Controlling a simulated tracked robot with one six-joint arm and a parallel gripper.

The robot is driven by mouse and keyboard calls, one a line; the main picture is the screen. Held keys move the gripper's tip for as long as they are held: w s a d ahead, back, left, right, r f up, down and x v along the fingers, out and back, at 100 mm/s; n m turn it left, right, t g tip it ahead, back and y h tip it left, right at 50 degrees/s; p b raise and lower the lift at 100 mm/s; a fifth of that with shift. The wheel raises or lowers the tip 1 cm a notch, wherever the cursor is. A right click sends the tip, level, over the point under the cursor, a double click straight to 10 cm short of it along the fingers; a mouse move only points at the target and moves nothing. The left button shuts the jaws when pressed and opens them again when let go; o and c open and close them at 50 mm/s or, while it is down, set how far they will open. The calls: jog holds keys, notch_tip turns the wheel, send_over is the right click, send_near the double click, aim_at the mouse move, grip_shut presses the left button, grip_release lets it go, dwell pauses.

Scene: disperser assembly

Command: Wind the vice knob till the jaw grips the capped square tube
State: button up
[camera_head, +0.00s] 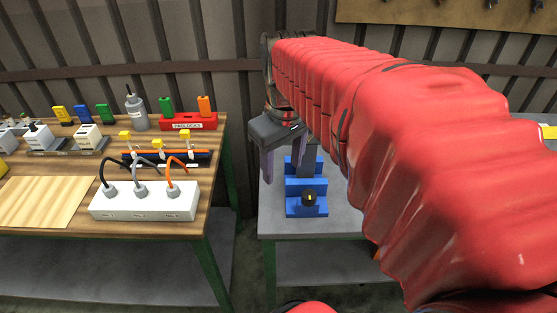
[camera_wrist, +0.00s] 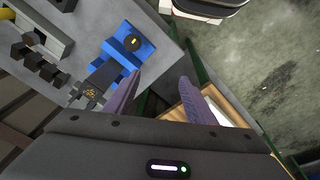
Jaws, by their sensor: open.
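The blue vice (camera_head: 305,184) stands on the grey table, its black knob (camera_head: 309,198) with a yellow mark facing the front. The wrist view shows the vice (camera_wrist: 121,56) and its knob (camera_wrist: 132,42) at upper left. A dark grey square tube (camera_wrist: 98,84) is at the vice's jaws, with small yellowish marks at its end; I cannot tell whether the jaw touches it. In the head view the tube (camera_head: 310,157) rises behind the front blue block, partly hidden. My gripper (camera_head: 282,172) is open and empty, its purple fingers above and beside the vice, apart from the knob.
A wooden table (camera_head: 60,217) at left holds a white socket strip (camera_head: 145,203) with plugs, a red block (camera_head: 188,122) and several coloured pieces. A gap separates the two tables. In the wrist view, dark fittings (camera_wrist: 50,72) lie on the grey table near the vice.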

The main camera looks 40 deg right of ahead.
jog(key=g, duration=0.2)
send_over(310, 194)
jog(key=shift+a+f+y, duration=0.1)
jog(key=shift+f+y, duration=0.1)
jog(key=shift+y, duration=0.2)
jog(key=shift+f, duration=0.1)
notch_tip(310, 194, down, 14)
jog(key=shift+r, duration=0.15)
dwell(0.4)
jog(key=c, duration=1)
jog(key=shift+c, duration=0.2)
